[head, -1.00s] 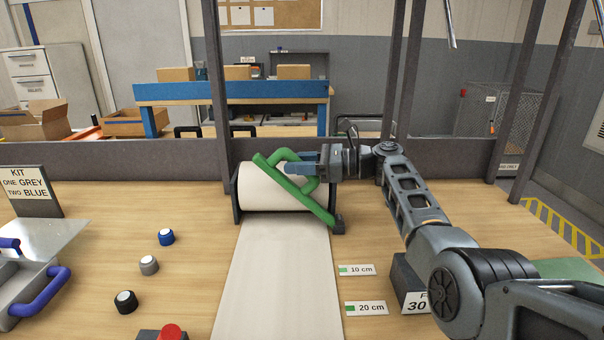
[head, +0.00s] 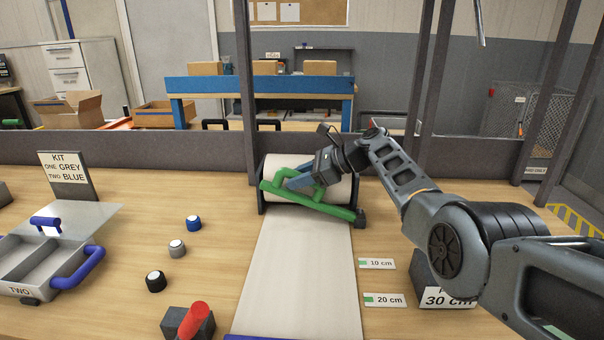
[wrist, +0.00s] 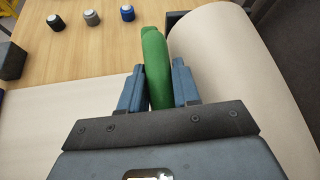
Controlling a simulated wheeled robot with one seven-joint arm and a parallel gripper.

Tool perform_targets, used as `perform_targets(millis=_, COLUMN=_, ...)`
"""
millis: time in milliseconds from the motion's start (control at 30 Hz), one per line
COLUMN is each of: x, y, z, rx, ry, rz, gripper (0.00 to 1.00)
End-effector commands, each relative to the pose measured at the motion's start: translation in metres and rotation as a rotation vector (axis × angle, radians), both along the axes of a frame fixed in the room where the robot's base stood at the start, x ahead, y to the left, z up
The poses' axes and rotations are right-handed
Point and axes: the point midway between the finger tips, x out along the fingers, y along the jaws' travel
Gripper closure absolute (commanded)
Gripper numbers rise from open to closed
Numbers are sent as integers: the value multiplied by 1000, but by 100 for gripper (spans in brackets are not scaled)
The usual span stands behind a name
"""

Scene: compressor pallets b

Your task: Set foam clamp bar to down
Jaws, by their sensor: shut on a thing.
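The green foam clamp bar (head: 314,207) lies across the front of the white foam roll (head: 280,170), sloping slightly down from left to right toward its dark pivot block (head: 361,219). It has a raised green handle. My gripper (head: 289,182) is shut on that handle. In the wrist view my gripper (wrist: 160,88) has one blue-grey finger on each side of the green handle (wrist: 157,60). The foam sheet (head: 298,270) runs from the roll toward the front under the bar. I cannot tell whether the bar touches the sheet.
Markers reading 10 cm (head: 376,263) and 20 cm (head: 385,300) lie right of the sheet. Blue, grey and black knobs stand left of it. A red lever (head: 194,318) is at the front, and a grey kit tray (head: 45,262) is at the left. Dark posts flank the roll.

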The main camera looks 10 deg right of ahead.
Motion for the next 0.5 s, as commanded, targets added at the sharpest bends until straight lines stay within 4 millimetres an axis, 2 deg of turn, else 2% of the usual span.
perform_targets(millis=300, x=-1, y=0, z=-2, rx=-2, ry=4, rz=1, gripper=100)
perform_targets(millis=333, x=-1, y=0, z=-2, rx=-2, ry=4, rz=0, gripper=68)
perform_targets(millis=500, x=0, y=0, z=-2, rx=-1, ry=3, rz=1, gripper=51)
